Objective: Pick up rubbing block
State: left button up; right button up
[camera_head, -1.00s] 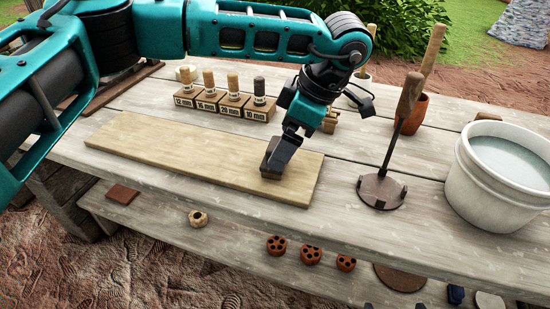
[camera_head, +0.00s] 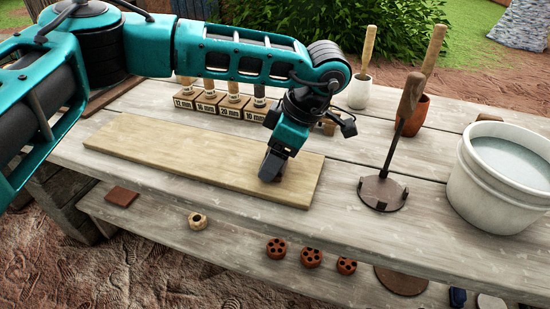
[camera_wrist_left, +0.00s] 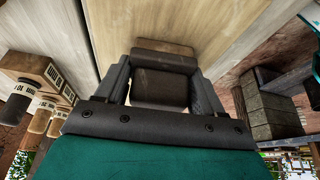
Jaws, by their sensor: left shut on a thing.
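The rubbing block (camera_wrist_left: 163,88) is a brown block seen between the two dark fingers in the left wrist view. My left gripper (camera_head: 271,172) is shut on it, low over the right part of the pale wooden board (camera_head: 170,158). In the head view the fingers hide most of the block, and I cannot tell whether it touches the board. My right gripper is in neither view.
Labelled wooden blocks with pegs (camera_head: 233,104) stand behind the board. A brown stamp-like tool with an upright handle (camera_head: 382,190) stands to the right, then a white bucket of water (camera_head: 505,175). Several small clay pieces (camera_head: 311,257) lie on the lower shelf.

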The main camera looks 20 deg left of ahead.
pick_arm(q)
jog(key=c, duration=0.4)
notch_tip(320, 180, up, 20)
jog(key=p, duration=0.3)
